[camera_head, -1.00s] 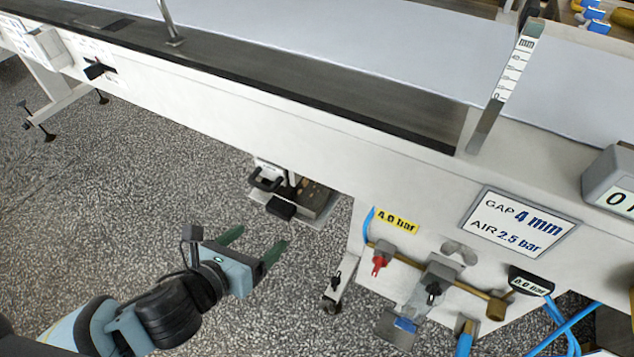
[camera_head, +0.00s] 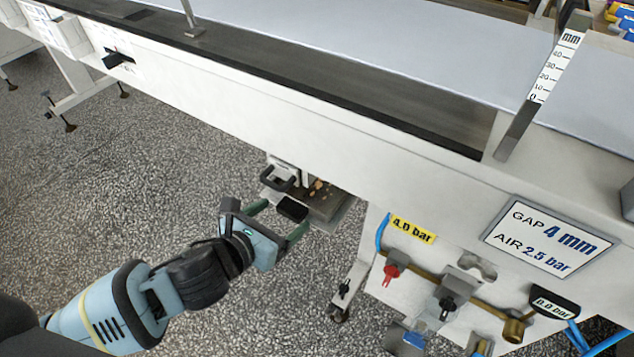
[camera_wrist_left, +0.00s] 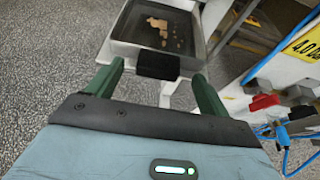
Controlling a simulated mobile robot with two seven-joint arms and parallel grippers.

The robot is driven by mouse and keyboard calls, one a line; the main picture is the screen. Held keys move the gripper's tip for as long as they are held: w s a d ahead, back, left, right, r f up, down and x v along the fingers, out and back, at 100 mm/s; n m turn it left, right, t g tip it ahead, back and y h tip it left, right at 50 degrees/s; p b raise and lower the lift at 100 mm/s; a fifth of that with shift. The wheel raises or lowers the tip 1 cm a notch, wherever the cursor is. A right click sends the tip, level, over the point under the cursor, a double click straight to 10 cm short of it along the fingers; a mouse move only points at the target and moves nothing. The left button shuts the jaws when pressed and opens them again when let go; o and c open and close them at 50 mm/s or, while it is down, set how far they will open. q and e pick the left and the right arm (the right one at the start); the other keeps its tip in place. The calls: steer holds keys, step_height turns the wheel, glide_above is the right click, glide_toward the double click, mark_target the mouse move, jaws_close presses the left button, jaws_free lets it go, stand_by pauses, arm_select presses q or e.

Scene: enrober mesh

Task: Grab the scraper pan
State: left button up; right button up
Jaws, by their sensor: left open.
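The scraper pan (camera_head: 328,203) is a shallow grey metal pan under the machine's side, with brown crumbs in it. It also shows in the left wrist view (camera_wrist_left: 125,45), where its black front handle (camera_wrist_left: 158,66) lies between my fingers. In the head view that handle (camera_head: 292,209) is a dark block at the pan's near edge. My left gripper (camera_head: 278,222) is open, with its green fingers on either side of the handle; I cannot tell if they touch it. Part of the pan is hidden under the machine. My right gripper is not in view.
The long white machine body (camera_head: 300,130) overhangs the pan. A black looped handle (camera_head: 280,180) sits just behind the pan's handle. To the right are valves (camera_head: 392,272), blue hoses and a machine leg (camera_head: 352,283).

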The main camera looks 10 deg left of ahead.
mark_target(287, 211)
arm_select(q)
steer(key=shift+b+x, duration=0.3)
steer(key=shift+x, duration=1.2)
steer(key=c, duration=1.4)
steer(key=shift+r, duration=0.1)
